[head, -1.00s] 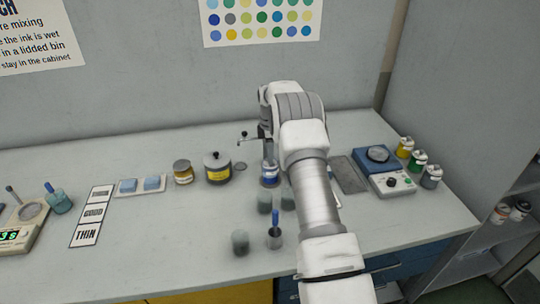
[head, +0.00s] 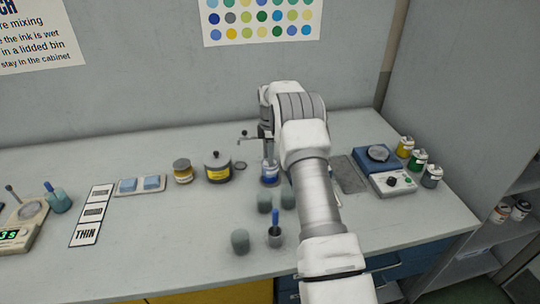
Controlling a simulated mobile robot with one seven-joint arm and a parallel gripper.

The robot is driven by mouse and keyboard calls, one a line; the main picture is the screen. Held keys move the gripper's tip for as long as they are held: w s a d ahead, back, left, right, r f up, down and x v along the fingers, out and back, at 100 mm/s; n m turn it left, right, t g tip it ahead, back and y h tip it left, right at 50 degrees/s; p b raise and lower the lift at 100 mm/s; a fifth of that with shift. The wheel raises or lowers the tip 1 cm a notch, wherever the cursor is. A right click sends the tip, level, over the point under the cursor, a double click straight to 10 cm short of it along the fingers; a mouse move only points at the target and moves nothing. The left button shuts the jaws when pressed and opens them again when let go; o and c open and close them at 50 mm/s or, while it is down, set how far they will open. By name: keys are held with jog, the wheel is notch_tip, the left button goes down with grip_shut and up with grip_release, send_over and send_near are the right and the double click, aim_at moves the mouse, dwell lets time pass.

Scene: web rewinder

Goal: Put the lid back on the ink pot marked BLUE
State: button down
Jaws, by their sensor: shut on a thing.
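The ink pot with blue on it (head: 270,178) stands upright on the bench, at the middle of the head view. Its label is too small to read. My gripper (head: 268,157) points down right over the pot's top. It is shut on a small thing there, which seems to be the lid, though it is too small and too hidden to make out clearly. I cannot tell whether that thing touches the pot's rim. A flat dark grey disc (head: 240,166) lies on the bench just left of the pot.
A dark lidded pot with a yellow label (head: 218,170) and a yellow jar (head: 183,172) stand to the left. Grey-green cups (head: 240,240) and a cup with a blue-handled tool (head: 275,237) stand in front. A blue device (head: 378,160) is at the right.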

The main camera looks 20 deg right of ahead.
jog(key=shift+c, duration=1.2)
grip_release()
jog(key=shift+r, duration=0.2)
jog(key=shift+r+p, duration=2.05)
jog(key=shift+r, duration=1.3)
jog(key=shift+c, duration=0.2)
grip_shut()
jog(key=shift+f, duration=0.3)
